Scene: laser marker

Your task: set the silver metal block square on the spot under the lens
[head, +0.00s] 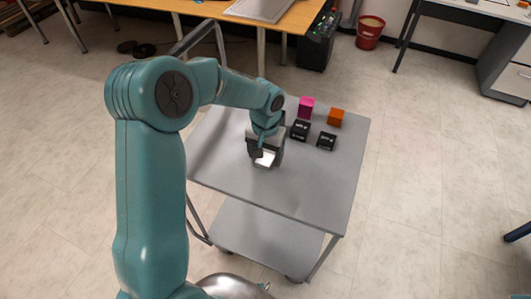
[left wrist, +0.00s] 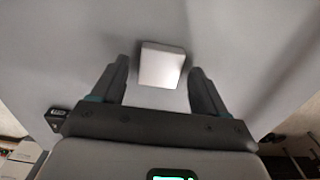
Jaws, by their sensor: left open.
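The silver metal block (head: 265,158) lies on the grey cart top (head: 318,180), partly hidden by my left gripper (head: 266,152) in the head view. In the left wrist view the block (left wrist: 162,65) is a bright, pale square lying between the lines of the two dark fingers. My left gripper (left wrist: 160,68) is open, with a gap on each side of the block. I cannot tell how far the fingertips are above the cart top. I cannot make out the lens or the spot under it. My right gripper is not in view.
A magenta block (head: 306,106), an orange block (head: 336,118) and two black boxes, one at the left (head: 300,130) and one at the right (head: 326,141), stand on the cart's far right part. The cart's near right part is clear. A red bin (head: 369,33) stands beyond.

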